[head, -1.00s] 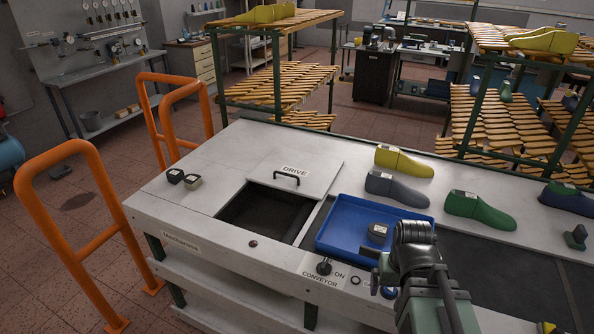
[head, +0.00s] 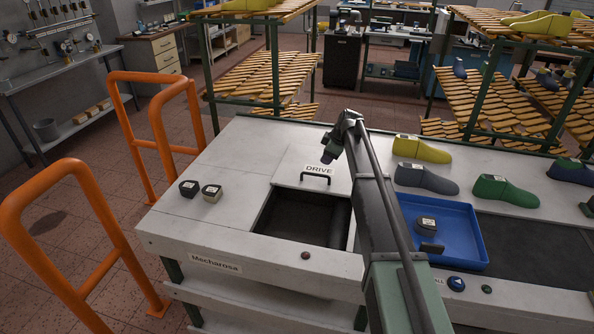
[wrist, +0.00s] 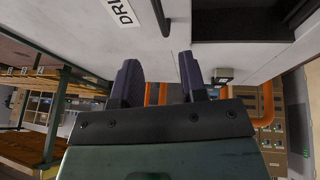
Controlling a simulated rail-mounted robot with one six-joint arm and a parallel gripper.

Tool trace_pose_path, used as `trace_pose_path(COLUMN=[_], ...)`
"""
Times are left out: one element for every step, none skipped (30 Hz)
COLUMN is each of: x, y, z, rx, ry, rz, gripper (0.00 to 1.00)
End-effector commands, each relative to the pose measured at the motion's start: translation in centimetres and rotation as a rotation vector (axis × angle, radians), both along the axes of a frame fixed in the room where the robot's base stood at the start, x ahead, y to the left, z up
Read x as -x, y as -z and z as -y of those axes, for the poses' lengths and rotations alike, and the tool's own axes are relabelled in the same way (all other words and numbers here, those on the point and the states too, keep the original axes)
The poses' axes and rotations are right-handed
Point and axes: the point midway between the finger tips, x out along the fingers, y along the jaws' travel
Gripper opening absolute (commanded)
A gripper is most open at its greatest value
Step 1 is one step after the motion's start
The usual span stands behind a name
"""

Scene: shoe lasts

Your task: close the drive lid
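The drive lid (head: 292,165) is a flat white panel on the bench top, marked DRIVE, with a black bar handle (head: 315,177) near its front edge. It lies behind a dark rectangular opening (head: 303,217), which is uncovered. My gripper (head: 329,156) is above the lid, a little behind and right of the handle in the head view. In the wrist view my gripper (wrist: 161,80) has its two fingers apart with nothing between them. There the handle (wrist: 160,15) is beyond the fingertips, not touched, beside the DRIVE label (wrist: 118,12).
A blue tray (head: 463,225) holding a dark block (head: 426,224) sits right of my arm. Yellow (head: 422,150), grey (head: 425,179) and green (head: 505,190) lasts lie behind it. Orange rails (head: 150,140) stand beside the bench.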

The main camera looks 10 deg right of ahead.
Motion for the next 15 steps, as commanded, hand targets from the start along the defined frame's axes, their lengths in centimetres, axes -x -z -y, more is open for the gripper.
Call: trace_pose_path(x=[0.1, 0.1, 0.1, 0.1, 0.1, 0.1, 0.0, 0.0, -0.1, -0.2, -0.4, -0.6, -0.8, -1.0, -1.3], y=[0.0, 0.0, 0.0, 0.0, 0.0, 0.2, 0.4, 0.6, 1.1, 1.6, 2.1, 2.9, 3.5, 4.2, 5.2], z=[0.1, 0.1, 0.1, 0.1, 0.1, 0.0, 0.0, -0.1, -0.2, -0.3, -0.4, -0.6, -0.8, -0.9, -1.2], rx=[0.011, 0.015, 0.019, 0.02, 0.02, 0.02, 0.02, 0.02, 0.02, 0.019, 0.019, 0.02, 0.02, 0.02, 0.02], ry=[-0.028, -0.042, -0.05, -0.054, -0.054, -0.054, -0.053, -0.054, -0.054, -0.053, -0.053, -0.052, -0.052, -0.052, -0.052], rz=[0.012, 0.016, 0.019, 0.02, 0.02, 0.02, 0.02, 0.019, 0.019, 0.019, 0.019, 0.018, 0.018, 0.018, 0.018], gripper=[0.39, 0.39, 0.39, 0.39, 0.39, 0.39, 0.39, 0.39, 0.39, 0.39, 0.39, 0.39, 0.39, 0.39, 0.39])
